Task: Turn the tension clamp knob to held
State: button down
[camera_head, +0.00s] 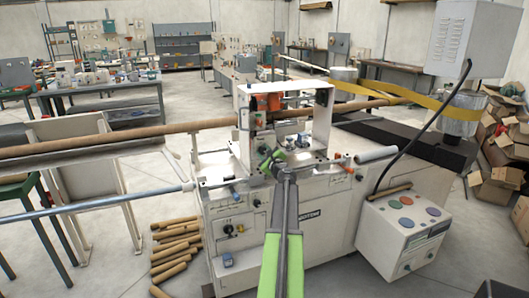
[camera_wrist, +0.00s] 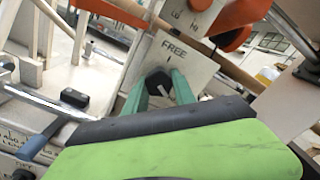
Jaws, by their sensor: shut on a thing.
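The tension clamp knob (camera_wrist: 158,84) is a small black knob on a pale plate (camera_wrist: 198,70) in the wrist view. The word FREE and a short tick stand on the plate just above it. No HELD marking can be read, and the lower part of the plate is hidden behind my gripper. A small pale mark shows at the knob's lower right; I cannot tell the pointer's direction. My gripper (camera_wrist: 158,78) has its green fingers on both sides of the knob, shut on it. In the head view my gripper (camera_head: 271,160) is at the winder's front (camera_head: 315,200); the knob cannot be made out there.
A blue-handled lever (camera_wrist: 40,142) and a black block (camera_wrist: 74,97) are at the left. A control box (camera_head: 400,235) stands right of the machine. Cardboard tubes (camera_head: 175,250) lie on the floor.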

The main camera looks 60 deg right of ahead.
jog(key=shift+s, duration=0.1)
jog(key=c, duration=1.1)
grip_release()
jog(key=shift+o, duration=0.3)
jog(key=v, duration=1.7)
jog(key=shift+a, duration=0.15)
